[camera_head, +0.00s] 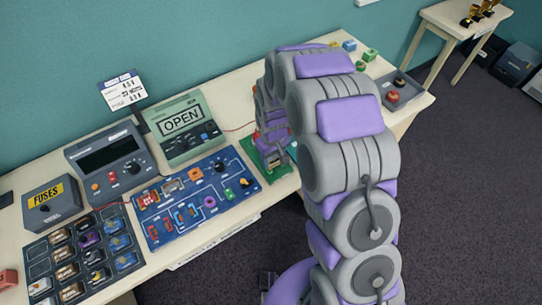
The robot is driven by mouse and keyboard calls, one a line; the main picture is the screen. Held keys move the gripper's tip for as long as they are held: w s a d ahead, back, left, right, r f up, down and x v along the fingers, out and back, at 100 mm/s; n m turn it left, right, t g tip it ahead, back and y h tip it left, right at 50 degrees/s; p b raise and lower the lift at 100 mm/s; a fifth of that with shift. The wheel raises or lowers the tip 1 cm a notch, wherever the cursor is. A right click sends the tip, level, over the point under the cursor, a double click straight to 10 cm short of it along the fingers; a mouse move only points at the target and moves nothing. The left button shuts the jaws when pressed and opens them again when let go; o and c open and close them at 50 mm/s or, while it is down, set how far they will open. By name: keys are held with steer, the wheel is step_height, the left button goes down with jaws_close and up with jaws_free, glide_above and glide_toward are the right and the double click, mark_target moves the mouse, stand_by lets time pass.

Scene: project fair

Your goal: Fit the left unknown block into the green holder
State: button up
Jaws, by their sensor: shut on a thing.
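My gripper (271,150) points down at the table's middle, over a green base (281,171) that looks like the green holder. It is small and partly covered by my arm. It is shut on a small block, which is mostly hidden between the fingers. Whether the block touches the green base or hangs just above it, I cannot tell. No label on the block can be read.
A blue circuit board (185,232), a green device reading OPEN (183,142), a grey meter (104,160) and a FUSES box (50,202) stand left of my gripper. A tray of parts (34,250) lies front left.

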steer(key=shift+d, duration=0.2)
steer(key=shift+a+f, duration=0.3)
steer(key=shift+a, duration=0.05)
steer(key=shift+d+f, duration=0.15)
steer(key=shift+d, duration=0.05)
steer(key=o, duration=1.4)
steer(key=shift+a, duration=0.1)
steer(key=shift+r+p, duration=1.15)
steer(key=shift+r, duration=2.9)
